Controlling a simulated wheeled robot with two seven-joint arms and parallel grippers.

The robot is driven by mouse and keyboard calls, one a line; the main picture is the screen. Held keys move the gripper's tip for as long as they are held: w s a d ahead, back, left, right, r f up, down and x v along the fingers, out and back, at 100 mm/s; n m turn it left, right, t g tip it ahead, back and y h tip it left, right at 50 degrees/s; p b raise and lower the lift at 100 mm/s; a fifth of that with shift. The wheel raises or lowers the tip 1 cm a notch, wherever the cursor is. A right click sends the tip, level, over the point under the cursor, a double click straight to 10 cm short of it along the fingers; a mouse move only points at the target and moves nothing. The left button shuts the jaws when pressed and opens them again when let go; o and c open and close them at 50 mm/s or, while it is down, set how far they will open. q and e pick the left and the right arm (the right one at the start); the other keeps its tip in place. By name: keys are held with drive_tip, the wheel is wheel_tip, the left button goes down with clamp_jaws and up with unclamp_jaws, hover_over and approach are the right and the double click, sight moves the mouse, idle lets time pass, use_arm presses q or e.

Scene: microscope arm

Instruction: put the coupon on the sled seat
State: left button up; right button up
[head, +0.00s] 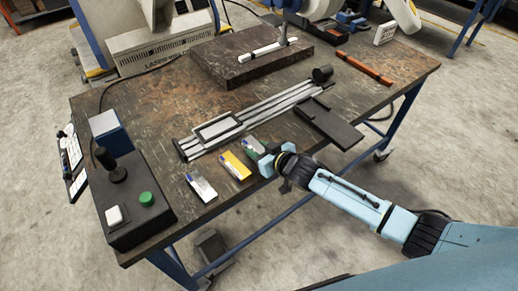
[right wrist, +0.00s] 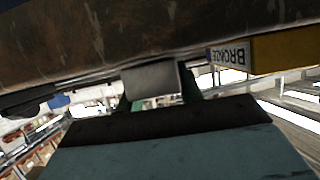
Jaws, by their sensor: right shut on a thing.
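Whether the held coupon is clear of the table cannot be told. The sled seat (head: 216,131), a pale frame, sits on the rail's left part. My left gripper is not in view.
The silver rail (head: 270,108) runs diagonally behind the coupons, with a dark knob (head: 322,74) at its far end. A dark flat plate (head: 331,124) lies right of it. A control box (head: 133,205) with a joystick stands left. A dark slab (head: 247,60) lies behind.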

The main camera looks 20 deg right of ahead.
drive_tip(key=shift+f, duration=0.15)
drive_tip(key=o, duration=1.2)
drive_tip(key=shift+f+b, duration=0.1)
drive_tip(key=shift+b, duration=0.3)
drive_tip(key=p+v, duration=0.2)
drive_tip(key=v, duration=1.1)
drive_tip(key=shift+s+d, duration=0.15)
drive_tip(key=shift+d, duration=0.1)
